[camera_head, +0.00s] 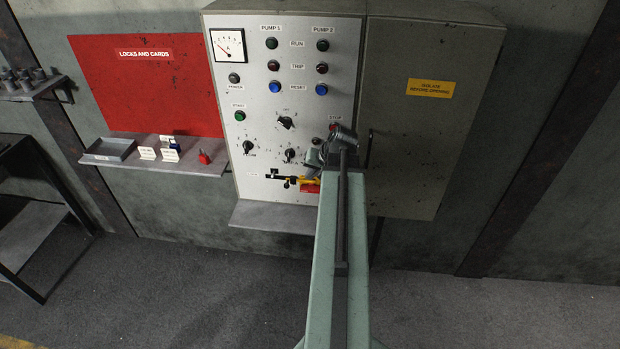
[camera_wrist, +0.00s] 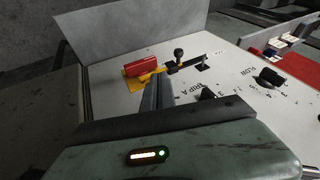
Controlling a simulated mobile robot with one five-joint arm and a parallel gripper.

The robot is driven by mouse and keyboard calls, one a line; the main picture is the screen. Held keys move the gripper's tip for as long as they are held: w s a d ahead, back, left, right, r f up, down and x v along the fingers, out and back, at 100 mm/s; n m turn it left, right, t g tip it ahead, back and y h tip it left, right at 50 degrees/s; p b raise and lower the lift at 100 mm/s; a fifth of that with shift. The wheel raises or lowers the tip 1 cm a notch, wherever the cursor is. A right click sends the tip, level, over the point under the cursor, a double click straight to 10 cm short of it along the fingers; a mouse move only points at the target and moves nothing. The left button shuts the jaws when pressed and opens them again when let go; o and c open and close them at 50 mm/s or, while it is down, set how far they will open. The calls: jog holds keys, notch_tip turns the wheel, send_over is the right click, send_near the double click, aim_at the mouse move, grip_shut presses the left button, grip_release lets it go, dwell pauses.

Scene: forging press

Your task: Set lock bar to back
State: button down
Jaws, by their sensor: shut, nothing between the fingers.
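On the lower part of the grey control panel is a dark bar with an upright black knob, which I take to be the lock bar (camera_head: 272,178). It also shows in the wrist view (camera_wrist: 188,63), with its knob near the middle of the bar. A yellow piece with a red handle (camera_wrist: 147,66) lies beside one end of the bar; in the head view the red handle (camera_head: 310,187) is partly hidden by my arm. My gripper (camera_wrist: 158,82) is shut and empty, its tips close to the yellow piece and the bar's end. Whether they touch cannot be told.
Selector knobs (camera_head: 286,123) and lit buttons cover the panel (camera_head: 260,100) above the bar. A grey ledge (camera_head: 270,217) juts out below. A shelf (camera_head: 160,158) with cards and a red padlock is to the left. A closed cabinet door (camera_head: 425,120) is to the right.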

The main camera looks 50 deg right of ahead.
jog(key=w+a+f+b, duration=0.1)
jog(key=w+f+b, duration=0.4)
jog(key=w+f, duration=0.1)
jog(key=shift+w+a+f, duration=0.2)
jog(key=shift+w+a, duration=0.05)
jog(key=shift+a, duration=0.05)
jog(key=shift+w+d, duration=0.1)
